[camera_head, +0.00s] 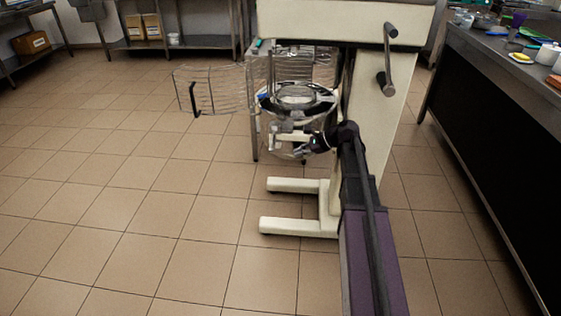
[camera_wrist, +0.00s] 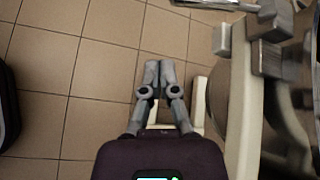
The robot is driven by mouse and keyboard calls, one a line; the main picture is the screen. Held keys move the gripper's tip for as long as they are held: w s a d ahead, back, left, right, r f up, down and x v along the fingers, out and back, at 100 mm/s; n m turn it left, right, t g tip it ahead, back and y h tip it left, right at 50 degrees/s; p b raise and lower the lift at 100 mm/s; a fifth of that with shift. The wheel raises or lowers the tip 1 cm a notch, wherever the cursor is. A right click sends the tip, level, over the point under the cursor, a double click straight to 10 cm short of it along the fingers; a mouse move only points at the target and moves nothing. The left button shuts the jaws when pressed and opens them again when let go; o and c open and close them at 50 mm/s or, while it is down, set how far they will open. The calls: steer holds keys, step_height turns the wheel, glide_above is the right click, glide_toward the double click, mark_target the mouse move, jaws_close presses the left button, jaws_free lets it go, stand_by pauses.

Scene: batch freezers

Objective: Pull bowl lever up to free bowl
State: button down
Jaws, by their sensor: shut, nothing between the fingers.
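The cream mixer (camera_head: 385,130) stands ahead on a two-legged foot. A metal bowl (camera_head: 296,98) sits at its front under the head. A bar lever (camera_head: 388,62) with dark ends is on the mixer's right side; I cannot tell if it is the bowl lever. My gripper (camera_head: 300,152) is low, just below the bowl and beside the mixer column. In the wrist view my gripper (camera_wrist: 159,70) is shut and empty, its fingertips together over the floor and foot. The cream mixer body (camera_wrist: 238,105) and a grey block (camera_wrist: 270,62) lie to its right, apart from the fingers.
A wire guard (camera_head: 215,90) with a black handle stands swung out left of the bowl. A dark counter (camera_head: 500,110) with dishes runs along the right. Steel shelving (camera_head: 170,45) with boxes is at the back. The tiled floor on the left is clear.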

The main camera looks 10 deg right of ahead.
mark_target(273, 139)
steer(key=w+d+m+b, duration=0.1)
steer(key=w+d+f+m+t, duration=0.1)
steer(key=shift+w+d+y+b, duration=0.15)
steer(key=shift+d+y+b, duration=0.15)
steer(key=shift+y+b, duration=0.1)
steer(key=shift+a+f, duration=0.15)
steer(key=b+x, duration=0.5)
steer(key=x, duration=0.5)
steer(key=shift+s+a+r+p, duration=0.15)
steer(key=shift+r+p, duration=0.5)
steer(key=shift+s+a+r+p, duration=0.1)
steer(key=shift+a+r+p, duration=0.05)
steer(key=shift+r+p, duration=0.5)
steer(key=shift+s+a+r+p, duration=0.1)
steer(key=shift+s+r+p, duration=0.05)
steer(key=shift+r+p, duration=0.5)
